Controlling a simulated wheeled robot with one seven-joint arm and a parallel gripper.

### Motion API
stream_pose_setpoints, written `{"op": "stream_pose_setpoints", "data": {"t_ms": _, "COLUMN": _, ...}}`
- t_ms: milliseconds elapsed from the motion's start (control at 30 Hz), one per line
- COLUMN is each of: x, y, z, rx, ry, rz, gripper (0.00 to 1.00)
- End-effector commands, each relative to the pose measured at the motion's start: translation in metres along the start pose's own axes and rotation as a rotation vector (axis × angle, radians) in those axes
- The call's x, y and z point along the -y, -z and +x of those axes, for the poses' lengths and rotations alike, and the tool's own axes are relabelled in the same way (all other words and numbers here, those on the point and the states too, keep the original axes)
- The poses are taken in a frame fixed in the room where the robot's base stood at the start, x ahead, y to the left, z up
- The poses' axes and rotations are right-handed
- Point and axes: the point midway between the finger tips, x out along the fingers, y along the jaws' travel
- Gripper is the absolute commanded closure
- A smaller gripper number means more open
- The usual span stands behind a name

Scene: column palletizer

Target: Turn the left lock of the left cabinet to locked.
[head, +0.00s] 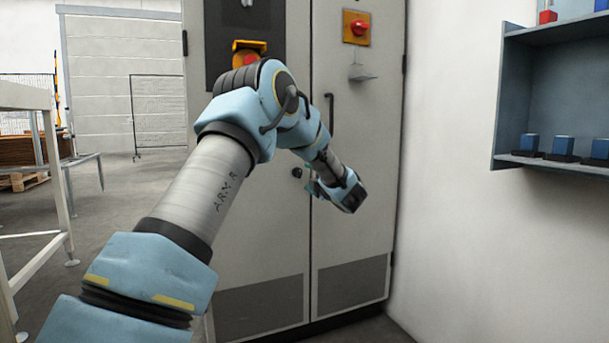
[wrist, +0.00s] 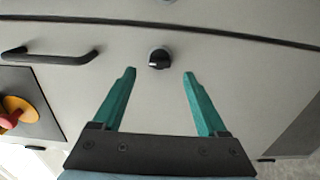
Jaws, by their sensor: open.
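The grey cabinet (head: 260,225) stands ahead in the head view. Its left door bears a round black lock (head: 297,172) below handle height, near the seam between the doors. In the wrist view the lock (wrist: 159,59) is a black knob with a small pale mark; I cannot tell its setting. My gripper (head: 309,181) is beside the lock in the head view, its teal fingers partly hidden. In the wrist view my gripper (wrist: 158,73) is open and empty. The lock shows just beyond the gap between the fingertips, apart from both fingers.
A black bar handle (wrist: 50,57) and a red knob on a yellow plate (wrist: 14,110) are on the same door. The right door has another handle (head: 330,112) and red switch (head: 359,28). A blue-grey shelf (head: 500,110) hangs on the right wall.

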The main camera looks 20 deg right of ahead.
Motion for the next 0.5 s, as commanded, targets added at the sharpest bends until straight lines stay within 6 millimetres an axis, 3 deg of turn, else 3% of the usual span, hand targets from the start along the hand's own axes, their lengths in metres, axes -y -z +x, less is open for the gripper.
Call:
{"op": "stream_pose_setpoints", "data": {"t_ms": 200, "x": -0.001, "y": 0.000, "z": -0.033, "rx": 0.000, "ry": 0.001, "rz": 0.001, "gripper": 0.24}}
{"op": "stream_pose_setpoints", "data": {"t_ms": 500, "x": 0.001, "y": 0.000, "z": -0.043, "rx": -0.001, "ry": 0.000, "rz": -0.001, "gripper": 0.24}}
